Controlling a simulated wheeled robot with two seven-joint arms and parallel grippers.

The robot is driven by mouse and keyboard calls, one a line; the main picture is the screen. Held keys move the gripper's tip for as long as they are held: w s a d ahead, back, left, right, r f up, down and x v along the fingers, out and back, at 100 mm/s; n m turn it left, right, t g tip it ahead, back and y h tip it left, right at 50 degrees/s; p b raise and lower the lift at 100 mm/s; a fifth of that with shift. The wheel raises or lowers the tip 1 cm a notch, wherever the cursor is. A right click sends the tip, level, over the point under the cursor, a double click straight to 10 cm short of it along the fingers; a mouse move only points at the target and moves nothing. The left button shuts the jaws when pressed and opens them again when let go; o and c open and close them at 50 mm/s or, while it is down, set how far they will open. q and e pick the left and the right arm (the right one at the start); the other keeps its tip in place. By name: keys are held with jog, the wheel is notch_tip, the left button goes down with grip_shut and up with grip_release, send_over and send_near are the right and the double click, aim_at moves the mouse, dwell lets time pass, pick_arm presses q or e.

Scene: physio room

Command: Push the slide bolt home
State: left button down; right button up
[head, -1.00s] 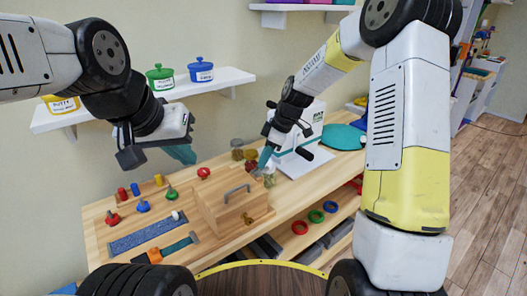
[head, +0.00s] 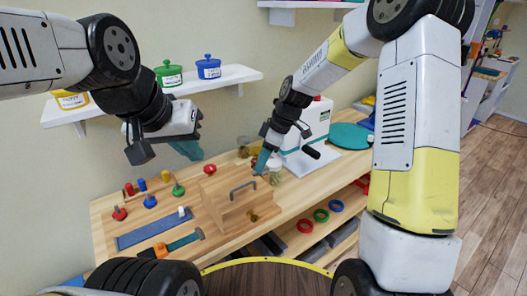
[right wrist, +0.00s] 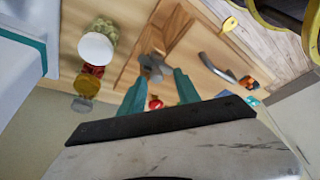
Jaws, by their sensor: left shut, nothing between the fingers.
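A wooden box (head: 228,205) with a grey bar handle (head: 243,187) stands on the bench. A grey metal cross-shaped piece (right wrist: 154,65) shows by the box edge in the right wrist view; it may be the slide bolt, but I cannot be sure. My right gripper (head: 259,168) points down at the box's far right corner. In the right wrist view its teal fingers (right wrist: 160,82) stand apart, with the grey piece beyond or between their tips; contact is unclear. My left gripper (head: 192,150) is shut and empty, in the air behind the box, below the shelf.
A small brass piece (head: 252,216) is on the box front. A clear jar with a white lid (right wrist: 97,47) stands beside my right gripper. Pegs, a blue strip (head: 155,229) and an orange-handled tool (head: 172,246) lie left. A white machine (head: 305,145) stands behind right.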

jog(key=shift+r, duration=0.1)
jog(key=v, duration=0.7)
jog(key=shift+r, duration=0.3)
jog(key=shift+d, duration=0.15)
jog(key=s+d+r+m+t, duration=0.1)
jog(key=s+d+r+m, duration=0.3)
jog(key=s, duration=0.4)
jog(key=s+d+r+m+t+h, duration=0.1)
jog(key=s+d+r+m+t, duration=0.1)
jog(key=s+m, duration=0.4)
jog(key=s+d+r+m+t+h, duration=0.1)
jog(key=s+d+r+m, duration=0.4)
jog(key=s, duration=0.5)
jog(key=shift+d+r+m+t, duration=0.35)
jog(key=shift+d+t, duration=0.35)
jog(key=shift+d, duration=0.15)
jog(key=shift+w+a, duration=0.15)
